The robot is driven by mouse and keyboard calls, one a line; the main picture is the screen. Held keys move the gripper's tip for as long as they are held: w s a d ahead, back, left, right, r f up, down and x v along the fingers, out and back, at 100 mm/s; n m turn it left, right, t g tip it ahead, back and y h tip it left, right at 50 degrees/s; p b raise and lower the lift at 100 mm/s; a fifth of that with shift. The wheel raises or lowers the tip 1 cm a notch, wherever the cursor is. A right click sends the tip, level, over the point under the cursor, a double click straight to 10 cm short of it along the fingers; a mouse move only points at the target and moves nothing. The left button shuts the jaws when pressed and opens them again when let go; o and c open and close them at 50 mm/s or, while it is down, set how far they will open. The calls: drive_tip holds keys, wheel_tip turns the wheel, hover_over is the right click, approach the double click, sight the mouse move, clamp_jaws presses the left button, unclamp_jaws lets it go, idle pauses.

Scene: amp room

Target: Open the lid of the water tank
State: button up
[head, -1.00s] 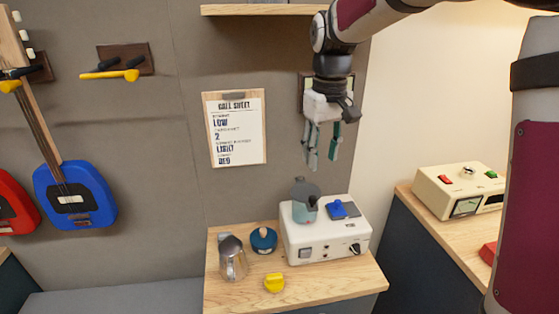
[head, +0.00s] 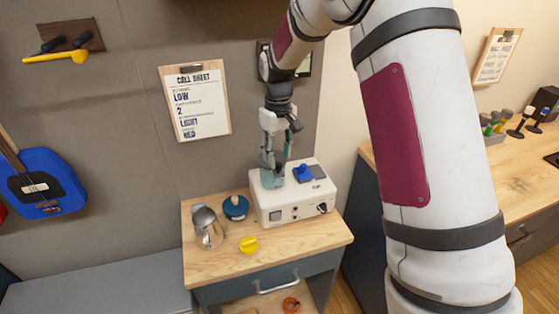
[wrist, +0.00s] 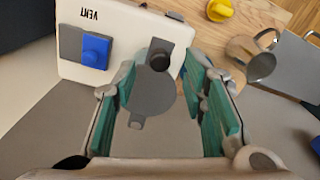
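The water tank (head: 273,181) is a small teal, see-through vessel on the left part of the white machine's top. Its lid (wrist: 153,92) is a flat grey disc with a small tab at its near edge, seen from above in the wrist view; it looks closed. My gripper (head: 272,158) is right above the tank, pointing down, and largely hides the lid in the head view. In the wrist view my gripper (wrist: 172,62) is open, its teal fingers on either side of the lid. Nothing is held; whether a finger touches the lid I cannot tell.
The white machine (head: 296,208) carries a blue lever (head: 303,172) beside the tank. A wall lies close behind.

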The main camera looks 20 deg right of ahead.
sight(279, 164)
drive_tip(key=shift+f, duration=1.6)
clamp_jaws()
